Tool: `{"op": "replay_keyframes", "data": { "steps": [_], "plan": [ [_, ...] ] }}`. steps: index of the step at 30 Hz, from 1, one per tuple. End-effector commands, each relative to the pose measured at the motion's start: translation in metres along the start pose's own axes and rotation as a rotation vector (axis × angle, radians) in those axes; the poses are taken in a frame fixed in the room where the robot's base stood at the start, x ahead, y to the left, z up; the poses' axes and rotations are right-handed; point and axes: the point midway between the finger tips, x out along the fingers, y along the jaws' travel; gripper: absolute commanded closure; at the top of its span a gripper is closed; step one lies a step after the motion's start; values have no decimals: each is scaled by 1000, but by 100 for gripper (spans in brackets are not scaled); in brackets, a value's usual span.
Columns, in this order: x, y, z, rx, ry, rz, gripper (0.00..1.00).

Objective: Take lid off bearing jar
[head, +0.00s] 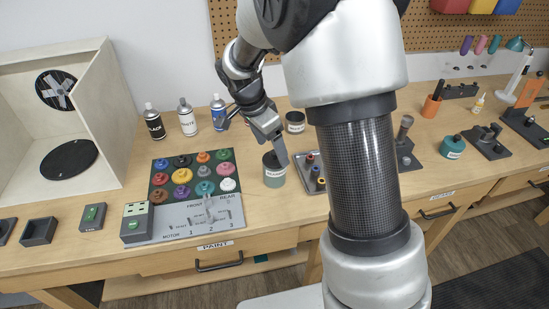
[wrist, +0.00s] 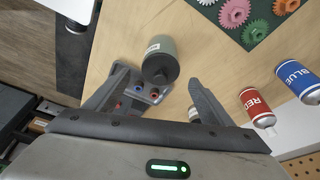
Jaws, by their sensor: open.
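The bearing jar (head: 274,178) stands upright on the bench, a grey-green jar with a white label and a dark lid (head: 271,158) on top. In the wrist view the jar (wrist: 158,44) shows with its dark round lid (wrist: 160,70) facing the camera, just beyond and between the fingertips. My gripper (head: 252,142) is open and empty above the jar; in the head view one finger overlaps the jar's right edge. In the wrist view my gripper (wrist: 158,78) has its fingers spread to either side of the lid, with no clear contact.
A board of coloured gears (head: 195,178) lies left of the jar. A dark container (head: 295,122) stands behind it, and a grey tray with small coloured parts (head: 312,170) is close on the right. Spray cans (head: 188,118) stand at the back left. Bare bench lies in front.

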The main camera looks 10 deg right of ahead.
Motion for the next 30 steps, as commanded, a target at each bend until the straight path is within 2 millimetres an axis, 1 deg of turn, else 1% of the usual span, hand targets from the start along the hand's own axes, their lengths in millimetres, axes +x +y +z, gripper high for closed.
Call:
{"op": "replay_keyframes", "data": {
  "steps": [1,5,13,14,21,30],
  "plan": [
    [8,1,1,1,-1,5,24],
    [22,0,1,0,0,1,24],
    [25,0,1,0,0,-1,24],
    [25,0,1,0,0,-1,28],
    [24,0,1,0,0,-1,68],
    [24,-1,0,0,0,-1,68]
  ]
}}
